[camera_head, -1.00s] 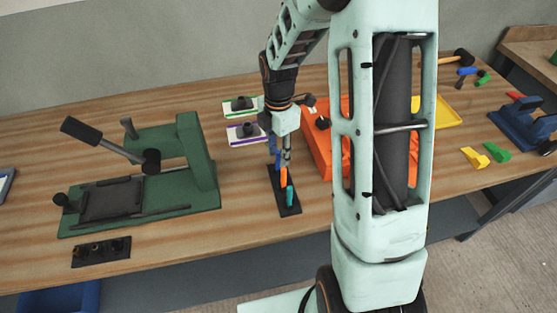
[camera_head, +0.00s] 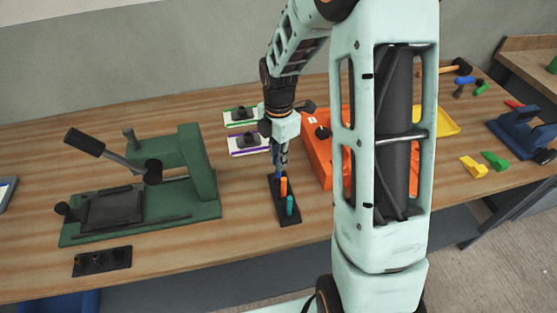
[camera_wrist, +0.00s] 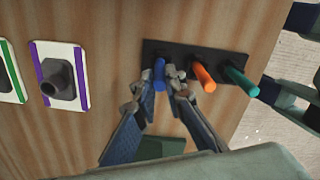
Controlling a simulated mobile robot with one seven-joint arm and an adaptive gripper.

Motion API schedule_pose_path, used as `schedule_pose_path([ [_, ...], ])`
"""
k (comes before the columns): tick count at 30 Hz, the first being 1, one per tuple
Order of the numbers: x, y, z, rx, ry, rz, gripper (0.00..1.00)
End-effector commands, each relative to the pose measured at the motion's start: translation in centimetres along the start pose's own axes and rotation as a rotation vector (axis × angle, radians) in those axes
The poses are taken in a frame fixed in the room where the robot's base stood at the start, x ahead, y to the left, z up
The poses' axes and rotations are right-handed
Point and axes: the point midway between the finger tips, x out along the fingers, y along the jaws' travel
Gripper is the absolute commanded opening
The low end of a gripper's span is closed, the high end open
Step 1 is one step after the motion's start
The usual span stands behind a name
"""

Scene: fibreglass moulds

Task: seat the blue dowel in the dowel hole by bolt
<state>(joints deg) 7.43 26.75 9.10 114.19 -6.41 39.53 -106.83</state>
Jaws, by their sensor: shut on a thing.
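The blue dowel (camera_wrist: 159,72) stands at one end of a black rack (camera_wrist: 217,62) in the wrist view. An orange dowel (camera_wrist: 204,77) and a teal dowel (camera_wrist: 241,81) stand beside it in the same rack. My gripper (camera_wrist: 161,88) is shut on the blue dowel, with a finger on each side of it. In the head view my gripper (camera_head: 279,170) is at the far end of the rack (camera_head: 288,219), just behind the orange dowel (camera_head: 284,187). I cannot make out the dowel hole by the bolt.
An orange mould (camera_head: 316,158) with a black knob stands right of the rack, partly hidden by my arm. White plates with green (camera_head: 238,115) and purple (camera_head: 248,143) edges lie behind. A green press (camera_head: 190,185) and a small black block (camera_head: 102,261) are at left.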

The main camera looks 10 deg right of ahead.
Motion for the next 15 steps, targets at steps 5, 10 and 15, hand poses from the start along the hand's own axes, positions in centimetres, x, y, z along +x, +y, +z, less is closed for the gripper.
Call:
schedule_pose_path([
  [5,-3.0,-0.2,-0.1,0.0,-0.001,0.001,0.0],
  [10,-6.0,-2.6,-1.0,0.001,-0.001,0.002,0.0],
  [15,-8.6,-4.7,-1.9,0.0,-0.001,0.0,0.0],
])
